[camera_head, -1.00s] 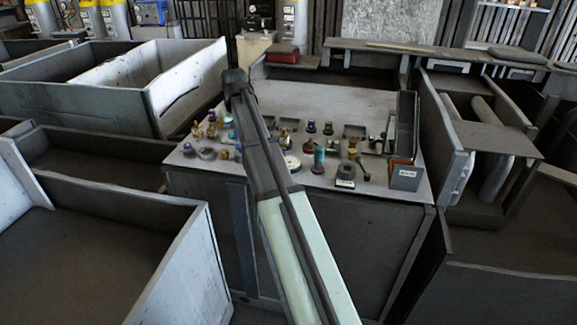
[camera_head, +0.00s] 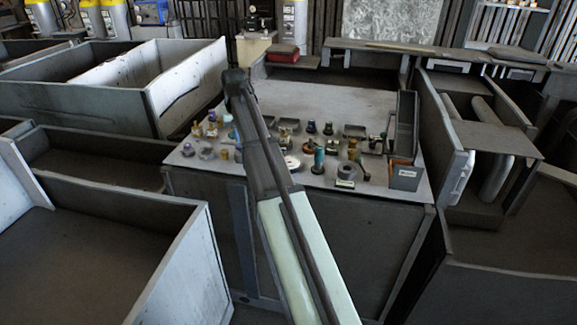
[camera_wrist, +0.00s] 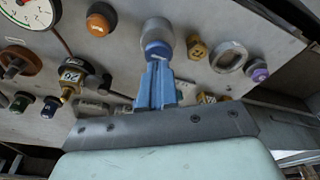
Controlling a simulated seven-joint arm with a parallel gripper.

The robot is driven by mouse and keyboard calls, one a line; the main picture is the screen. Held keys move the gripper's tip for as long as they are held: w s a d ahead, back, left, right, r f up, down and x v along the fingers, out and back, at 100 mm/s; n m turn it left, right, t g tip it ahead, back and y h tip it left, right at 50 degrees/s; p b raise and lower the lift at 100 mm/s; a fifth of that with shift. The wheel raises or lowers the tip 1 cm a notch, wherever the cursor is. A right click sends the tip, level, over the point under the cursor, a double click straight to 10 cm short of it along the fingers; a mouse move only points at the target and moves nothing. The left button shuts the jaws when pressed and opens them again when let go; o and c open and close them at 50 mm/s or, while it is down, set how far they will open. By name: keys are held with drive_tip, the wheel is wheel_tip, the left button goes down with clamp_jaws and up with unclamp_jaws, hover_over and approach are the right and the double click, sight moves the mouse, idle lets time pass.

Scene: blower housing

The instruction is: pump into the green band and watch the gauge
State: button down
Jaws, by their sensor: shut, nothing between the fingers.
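My gripper (camera_wrist: 157,50) shows in the wrist view with its blue fingers shut together and nothing held. Its tips are at the lower end of a grey cylindrical knob (camera_wrist: 157,30) with a blue lower part; I cannot tell whether they touch it. My arm hides part of the bench top in the head view.
The grey bench (camera_head: 330,97) carries several small knobs and fittings. In the wrist view, an orange knob (camera_wrist: 101,18), brass fittings (camera_wrist: 197,47) and a grey ring (camera_wrist: 228,57) stand close by. An upright grey holder (camera_head: 405,178) is at the bench's right. The back of the bench is clear.

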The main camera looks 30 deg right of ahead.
drive_tip(key=shift+f, duration=0.25)
drive_tip(key=shift+f, duration=1.2)
drive_tip(key=shift+r, duration=0.95)
idle(0.4)
drive_tip(key=shift+r, duration=2.9)
